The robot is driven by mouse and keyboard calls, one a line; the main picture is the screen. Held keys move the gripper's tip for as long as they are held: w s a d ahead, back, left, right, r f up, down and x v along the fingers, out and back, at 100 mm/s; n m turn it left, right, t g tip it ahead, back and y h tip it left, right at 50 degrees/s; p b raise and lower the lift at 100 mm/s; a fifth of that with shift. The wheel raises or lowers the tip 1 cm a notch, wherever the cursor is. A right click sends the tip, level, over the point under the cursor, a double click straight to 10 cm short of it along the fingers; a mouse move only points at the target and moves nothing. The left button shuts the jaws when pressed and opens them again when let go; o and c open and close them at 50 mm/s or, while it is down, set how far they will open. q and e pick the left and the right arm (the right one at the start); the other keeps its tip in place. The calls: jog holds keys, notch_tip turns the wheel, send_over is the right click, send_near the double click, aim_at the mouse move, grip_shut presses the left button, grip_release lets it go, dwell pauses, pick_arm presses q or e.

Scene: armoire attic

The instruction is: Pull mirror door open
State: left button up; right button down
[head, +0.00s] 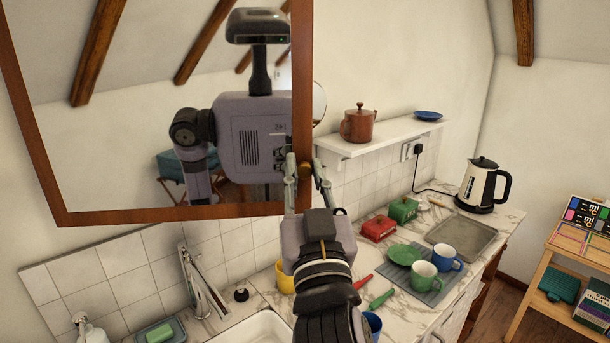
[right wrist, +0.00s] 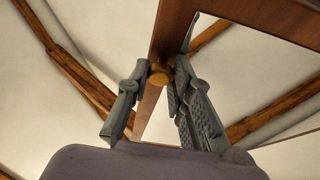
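The mirror door (head: 160,110) has a brown wooden frame and fills the upper left of the head view. Its round wooden knob (head: 305,170) is on the frame's right side, near the lower corner. My right gripper (head: 306,168) reaches up from below with one finger on each side of the knob, and it looks shut on it. In the right wrist view the knob (right wrist: 158,74) sits between the fingertips, beside the door frame (right wrist: 180,22). My left gripper is not in view; the mirror reflects part of my own body.
Below is a marble counter with a sink (head: 262,328), a faucet (head: 203,285), a green mug (head: 424,278) and a kettle (head: 483,186). A white shelf (head: 380,140) with a brown teapot (head: 359,124) is right of the door. The space in front of the mirror looks clear.

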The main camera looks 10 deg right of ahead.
jog(key=c, duration=1.4)
grip_release()
jog(key=shift+c, duration=0.2)
jog(key=v, duration=0.7)
jog(key=shift+s, duration=0.3)
jog(key=shift+f, duration=0.1)
jog(key=shift+c, duration=0.4)
